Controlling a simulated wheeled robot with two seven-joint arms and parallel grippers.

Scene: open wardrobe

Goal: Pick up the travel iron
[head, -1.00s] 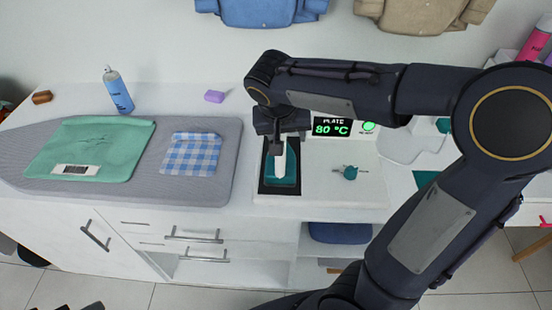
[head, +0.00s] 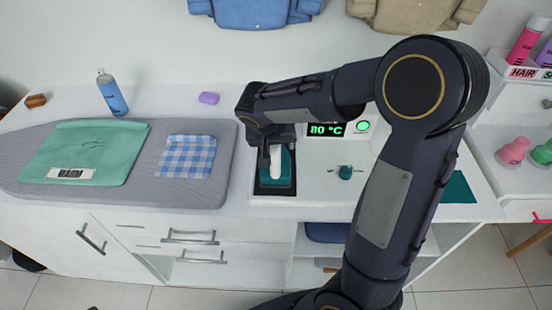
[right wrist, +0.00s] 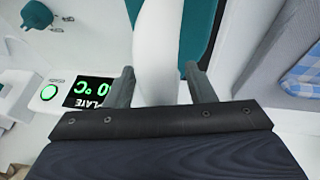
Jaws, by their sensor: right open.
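The travel iron (head: 282,172) is teal with a white handle (head: 275,160). It sits in a dark recess on the white station at the counter's middle. My right gripper (head: 272,150) comes down over it from behind. In the right wrist view, the white handle (right wrist: 158,60) of the iron stands between the two spread fingers of my right gripper (right wrist: 160,85). The fingers are open, one on each side of the handle, with a gap visible on the right. My left gripper is not in view.
A display (head: 327,130) reads 80 °C beside a green light (head: 362,126). A teal knob (head: 345,172) is on the station. The ironing board (head: 140,190) at left holds a green garment (head: 80,150) and a checked cloth (head: 186,155). A blue spray bottle (head: 112,93) stands behind.

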